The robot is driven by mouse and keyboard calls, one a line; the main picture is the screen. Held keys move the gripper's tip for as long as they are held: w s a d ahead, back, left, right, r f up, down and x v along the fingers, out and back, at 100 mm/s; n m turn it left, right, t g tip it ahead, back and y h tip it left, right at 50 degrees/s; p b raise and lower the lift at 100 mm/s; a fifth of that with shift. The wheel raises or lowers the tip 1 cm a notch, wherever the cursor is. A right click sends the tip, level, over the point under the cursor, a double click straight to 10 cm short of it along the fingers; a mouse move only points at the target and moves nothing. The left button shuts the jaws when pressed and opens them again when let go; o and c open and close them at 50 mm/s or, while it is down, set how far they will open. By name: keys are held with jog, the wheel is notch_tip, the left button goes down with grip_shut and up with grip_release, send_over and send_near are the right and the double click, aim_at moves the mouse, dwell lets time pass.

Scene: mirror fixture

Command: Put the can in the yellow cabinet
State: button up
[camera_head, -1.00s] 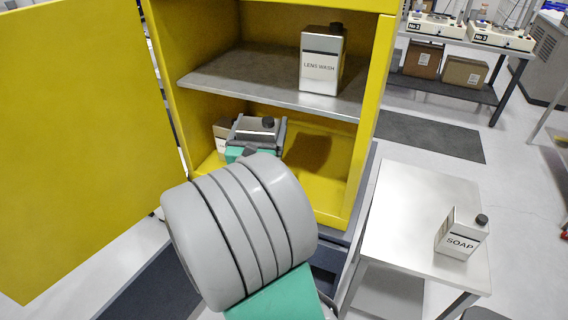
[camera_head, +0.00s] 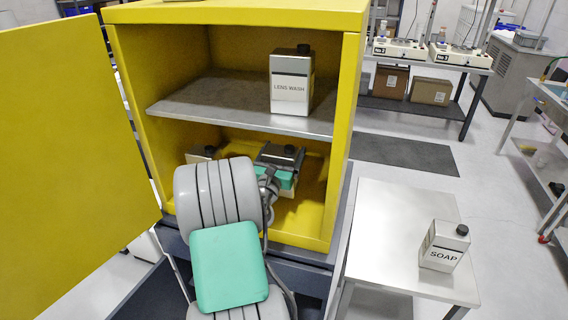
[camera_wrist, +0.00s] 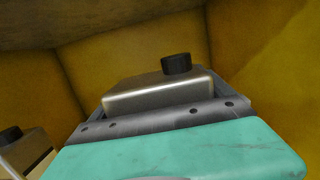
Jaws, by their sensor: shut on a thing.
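The yellow cabinet (camera_head: 345,120) stands open, with its door (camera_head: 70,140) swung out to the left. My gripper (camera_head: 280,160) is inside its lower compartment, under the grey shelf (camera_head: 215,103). It is shut on a metallic can with a black cap, which shows best in the wrist view (camera_wrist: 155,94). Yellow walls surround the can there. The can's lower part is mostly hidden by my gripper, so I cannot tell whether it touches the cabinet floor. Another black-capped can (camera_head: 200,154) stands to the left in the same compartment, also at the wrist view's lower left (camera_wrist: 25,152).
A LENS WASH can (camera_head: 290,85) stands on the shelf above. A SOAP can (camera_head: 443,247) stands on a metal side table (camera_head: 385,225) to the right of the cabinet. The compartment's right side has some free floor. A dark mat (camera_head: 405,153) lies behind.

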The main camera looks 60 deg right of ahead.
jog(key=shift+w+d+f+b, duration=0.1)
jog(key=shift+d+f+b, duration=0.15)
jog(key=shift+f, duration=0.75)
jog(key=shift+w+d+f+b, duration=0.1)
jog(key=shift+d+f+b, duration=0.15)
jog(key=shift+f, duration=0.75)
jog(key=shift+s, duration=0.1)
jog(key=shift+f, duration=0.1)
jog(key=o, duration=1.8)
jog(key=shift+f, duration=0.15)
jog(key=b+v, duration=0.3)
jog(key=v, duration=0.9)
